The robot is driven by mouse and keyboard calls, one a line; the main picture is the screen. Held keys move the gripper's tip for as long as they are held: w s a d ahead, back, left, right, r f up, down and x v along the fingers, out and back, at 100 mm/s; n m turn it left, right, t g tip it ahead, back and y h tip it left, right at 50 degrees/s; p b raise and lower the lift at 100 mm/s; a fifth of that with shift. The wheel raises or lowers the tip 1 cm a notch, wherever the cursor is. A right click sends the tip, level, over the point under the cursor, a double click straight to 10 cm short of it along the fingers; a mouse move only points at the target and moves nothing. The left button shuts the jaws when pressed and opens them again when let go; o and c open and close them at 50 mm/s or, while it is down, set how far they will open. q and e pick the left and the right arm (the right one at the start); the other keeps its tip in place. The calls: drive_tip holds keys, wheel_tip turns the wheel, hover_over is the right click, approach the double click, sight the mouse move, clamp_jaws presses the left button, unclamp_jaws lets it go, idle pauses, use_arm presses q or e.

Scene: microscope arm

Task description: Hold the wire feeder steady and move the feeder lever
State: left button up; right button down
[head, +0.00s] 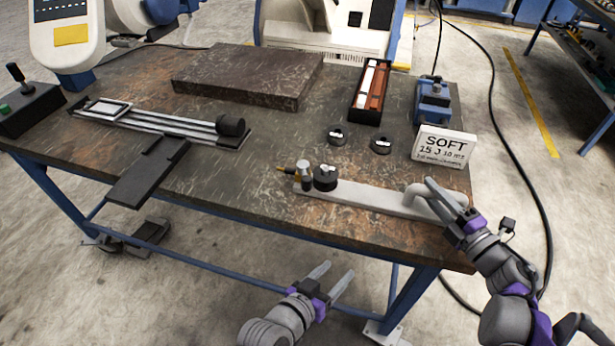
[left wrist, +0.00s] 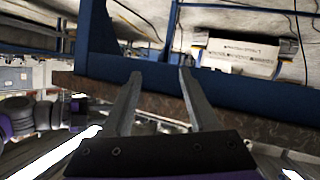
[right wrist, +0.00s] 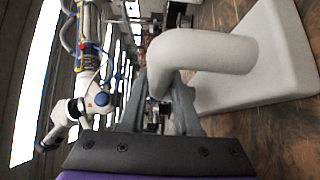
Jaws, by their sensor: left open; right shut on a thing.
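A long pale grey arm-like piece (head: 365,197) lies on the bench near its front right edge; I take it as the wire feeder. Its right end has a bent tubular handle (head: 412,190), large in the right wrist view (right wrist: 205,50). My right gripper (head: 434,198) is shut on this handle; its fingers partly hide behind the tube in the right wrist view. At the left end sit a black round knob (head: 325,178) and a small brass-tipped fitting (head: 290,169). Which part is the lever, I cannot tell. My left gripper (head: 338,278) is open and empty, before the bench's front edge.
A railed fixture (head: 160,118) stands left. The bench's blue frame is near my left gripper.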

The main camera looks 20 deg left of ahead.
use_arm(q)
wheel_tip(320, 180, up, 3)
drive_tip(key=w+d+n+t, duration=0.1)
drive_tip(key=d+t, duration=0.1)
drive_tip(key=t, duration=0.1)
drive_tip(key=n+t+y, duration=0.3)
drive_tip(key=t+y, duration=0.4)
drive_tip(key=y, duration=0.3)
approach(306, 185)
drive_tip(key=x, duration=1.1)
drive_tip(key=shift+w+r, duration=0.15)
drive_tip(key=shift+c, duration=0.2)
clamp_jaws()
